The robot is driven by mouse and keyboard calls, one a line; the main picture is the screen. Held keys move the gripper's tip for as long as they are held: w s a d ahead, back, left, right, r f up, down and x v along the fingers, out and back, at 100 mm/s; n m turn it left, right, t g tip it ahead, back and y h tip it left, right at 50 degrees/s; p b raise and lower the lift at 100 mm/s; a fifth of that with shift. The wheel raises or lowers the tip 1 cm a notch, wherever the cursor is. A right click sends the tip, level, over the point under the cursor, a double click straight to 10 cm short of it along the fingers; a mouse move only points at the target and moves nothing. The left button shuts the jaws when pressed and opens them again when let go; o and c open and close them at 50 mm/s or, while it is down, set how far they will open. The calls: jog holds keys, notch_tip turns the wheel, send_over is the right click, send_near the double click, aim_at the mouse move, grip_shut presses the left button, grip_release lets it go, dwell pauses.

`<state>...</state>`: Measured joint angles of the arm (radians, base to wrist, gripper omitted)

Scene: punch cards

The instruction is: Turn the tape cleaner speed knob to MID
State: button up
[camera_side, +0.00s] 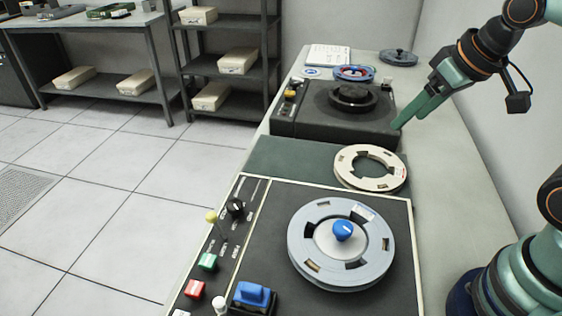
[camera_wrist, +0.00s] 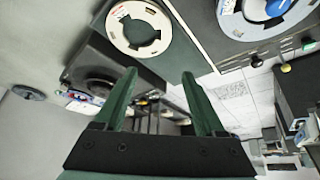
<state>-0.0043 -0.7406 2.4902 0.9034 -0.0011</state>
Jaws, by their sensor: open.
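A black rotary knob (camera_side: 235,207) with a white mark stands on the left strip of the front dark panel (camera_side: 400,262), beside small white lettering too small to read. A second dark machine (camera_side: 310,118) with a black round hub (camera_side: 349,95) stands behind it, with small controls (camera_side: 291,95) at its left edge. I cannot tell for sure which is the tape cleaner. My gripper (camera_side: 410,115) is open and empty, near the right front corner of the back machine and far from the black knob. Its two green fingers (camera_wrist: 159,74) show spread in the wrist view.
The front panel also has a yellow-tipped lever (camera_side: 211,216), green (camera_side: 208,261) and red (camera_side: 194,289) buttons, a blue switch (camera_side: 254,294) and a grey reel (camera_side: 304,221) with a blue-topped hub (camera_side: 343,230). A cream ring (camera_side: 345,177) lies behind it. The bench's right strip is clear.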

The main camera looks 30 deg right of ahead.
jog(key=w+a+r+n+g, duration=0.1)
jog(key=w+a+r+n, duration=0.15)
jog(key=w+a, duration=0.3)
jog(key=n+g, duration=0.5)
jog(key=n, duration=0.2)
send_over(234, 204)
notch_tip(234, 204, down, 6)
jog(key=f, duration=0.1)
jog(key=shift+m, duration=0.25)
notch_tip(234, 204, down, 12)
jog(key=shift+r, duration=0.15)
grip_shut()
